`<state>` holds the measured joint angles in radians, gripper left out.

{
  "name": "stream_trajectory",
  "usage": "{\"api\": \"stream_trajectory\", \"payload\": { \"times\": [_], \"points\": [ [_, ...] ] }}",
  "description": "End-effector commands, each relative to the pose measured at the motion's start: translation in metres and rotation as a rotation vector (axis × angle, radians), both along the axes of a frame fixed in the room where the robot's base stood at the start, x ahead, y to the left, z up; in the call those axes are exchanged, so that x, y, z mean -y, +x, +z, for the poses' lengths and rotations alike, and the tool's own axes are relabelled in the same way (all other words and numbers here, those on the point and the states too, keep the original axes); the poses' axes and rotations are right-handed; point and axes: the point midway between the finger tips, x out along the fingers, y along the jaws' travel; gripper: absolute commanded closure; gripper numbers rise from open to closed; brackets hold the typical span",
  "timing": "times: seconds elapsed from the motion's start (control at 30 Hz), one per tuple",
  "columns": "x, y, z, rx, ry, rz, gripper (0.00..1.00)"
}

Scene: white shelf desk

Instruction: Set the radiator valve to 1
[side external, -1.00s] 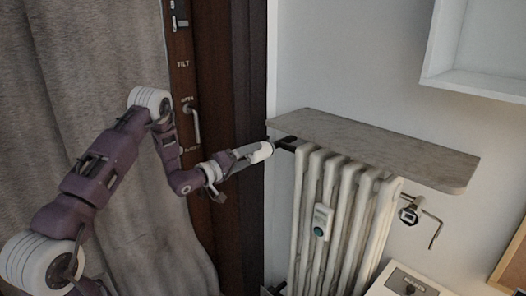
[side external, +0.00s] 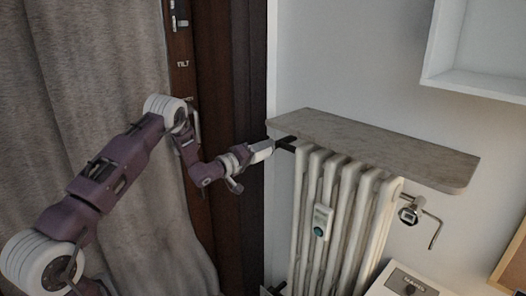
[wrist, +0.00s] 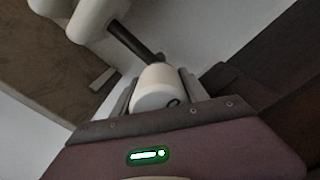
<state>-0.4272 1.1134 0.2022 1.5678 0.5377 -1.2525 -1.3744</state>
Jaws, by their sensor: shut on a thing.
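The radiator valve is a white rounded knob (wrist: 155,88) at the end of a dark pipe in the wrist view. My gripper (wrist: 158,92) is shut on it, with a finger on each side. A small dark mark shows on the knob's face, but I cannot read a number. In the side view my gripper (side external: 262,151) is at the upper left end of the white radiator (side external: 337,205), just below the stone shelf. The knob (side external: 258,155) is mostly covered by the gripper there, and its setting cannot be read.
The stone shelf (side external: 385,149) overhangs the radiator close to my gripper. A dark wooden door frame (side external: 240,230) and grey curtain (side external: 90,90) stand to the left. A small meter (side external: 320,220) is on the radiator's front. A metal fitting (side external: 409,214) is at its right.

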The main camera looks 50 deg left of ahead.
Motion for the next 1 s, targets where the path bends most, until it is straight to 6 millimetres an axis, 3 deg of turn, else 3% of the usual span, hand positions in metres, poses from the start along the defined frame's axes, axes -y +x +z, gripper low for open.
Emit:
{"api": "stream_trajectory", "payload": {
  "times": [0.37,1.0],
  "points": [
    [0.0002,-0.0002,0.0002,0.0,0.11,-0.001,0.89],
    [0.0004,-0.0004,0.0003,0.0,0.695,-0.001,0.89]
  ]
}}
